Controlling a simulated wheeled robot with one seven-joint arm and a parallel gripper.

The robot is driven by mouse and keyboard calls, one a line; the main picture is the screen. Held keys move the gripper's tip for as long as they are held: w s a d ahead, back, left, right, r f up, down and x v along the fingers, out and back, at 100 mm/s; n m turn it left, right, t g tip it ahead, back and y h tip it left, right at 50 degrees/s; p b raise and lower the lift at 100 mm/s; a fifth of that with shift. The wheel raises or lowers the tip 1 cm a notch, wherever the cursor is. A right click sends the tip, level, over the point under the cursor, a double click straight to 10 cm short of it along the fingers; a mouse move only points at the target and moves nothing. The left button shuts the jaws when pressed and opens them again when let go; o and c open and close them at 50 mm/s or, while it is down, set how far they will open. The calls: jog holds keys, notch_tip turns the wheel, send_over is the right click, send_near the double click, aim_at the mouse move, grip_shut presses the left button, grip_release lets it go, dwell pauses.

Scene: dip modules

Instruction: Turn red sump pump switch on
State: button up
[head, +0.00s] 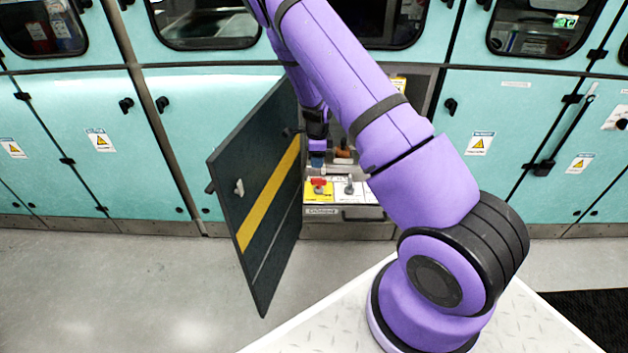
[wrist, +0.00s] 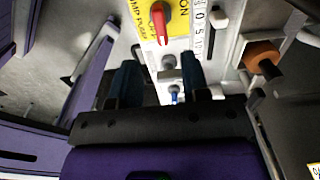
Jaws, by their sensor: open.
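The red switch (head: 319,185) sits on a yellow plate low inside an open cabinet in the head view. In the wrist view, the red switch (wrist: 160,20) is at the top on its yellow plate (wrist: 178,30), with lettering partly readable as "PUMP" and "ON". My gripper (wrist: 160,80) is open and empty, its two dark fingers apart. In the head view my gripper (head: 317,160) is inside the cabinet opening, just above the red switch and apart from it. My arm hides part of the cabinet's right side.
A dark cabinet door (head: 236,185) with a yellow stripe stands open left of my gripper. A grey switch (head: 349,187) sits right of the red one. An orange knob (wrist: 262,55) shows at right in the wrist view. Teal cabinets (head: 480,115) line the wall.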

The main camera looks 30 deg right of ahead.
aim_at(317, 179)
notch_tip(317, 179, down, 10)
jog(key=shift+r, duration=0.1)
dwell(0.4)
grip_shut()
